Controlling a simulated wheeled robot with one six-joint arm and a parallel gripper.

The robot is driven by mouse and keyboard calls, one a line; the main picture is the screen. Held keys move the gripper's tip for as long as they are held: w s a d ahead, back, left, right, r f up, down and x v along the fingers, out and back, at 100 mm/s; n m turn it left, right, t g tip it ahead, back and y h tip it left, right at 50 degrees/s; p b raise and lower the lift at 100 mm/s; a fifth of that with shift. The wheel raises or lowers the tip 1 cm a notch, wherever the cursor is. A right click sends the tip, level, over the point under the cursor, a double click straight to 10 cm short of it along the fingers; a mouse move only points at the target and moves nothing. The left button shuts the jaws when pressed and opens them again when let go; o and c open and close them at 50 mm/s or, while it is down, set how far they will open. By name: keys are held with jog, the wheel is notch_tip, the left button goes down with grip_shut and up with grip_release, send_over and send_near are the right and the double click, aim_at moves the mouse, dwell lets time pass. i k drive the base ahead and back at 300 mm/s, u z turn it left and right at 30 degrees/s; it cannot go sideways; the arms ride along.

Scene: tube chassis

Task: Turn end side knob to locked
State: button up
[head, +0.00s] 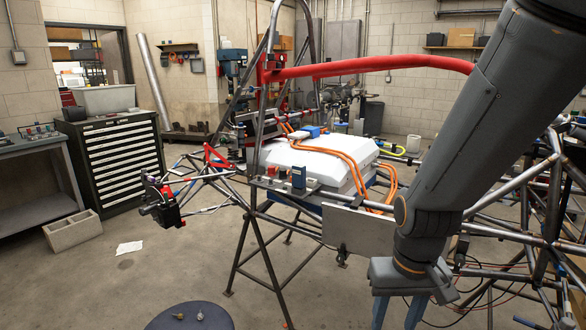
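A tube chassis (262,240) stands on legs in the middle of the head view, with a white box (300,155) and orange cables on it. I cannot make out the end side knob or its position for certain. Small dark fittings show at the chassis's left end, among them a black and red part (165,205). A small blue block (298,178) stands on the near edge. My gripper (399,316) points down at the lower right, in front of the chassis. Its two fingers are apart with nothing visible between them, and the tips reach the bottom picture edge.
A flat grey plate (357,232) hangs at the chassis's near side, left of my gripper. More tubes (515,235) and thin wires lie to the right. A dark round top (190,317) with small metal pieces is at the bottom. The floor at left is mostly clear.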

aim_at(460, 259)
jog(key=z, duration=1.35)
jog(key=k, duration=0.9)
jog(key=u, duration=1.3)
jog(key=i, duration=0.5)
jog(key=z, duration=0.05)
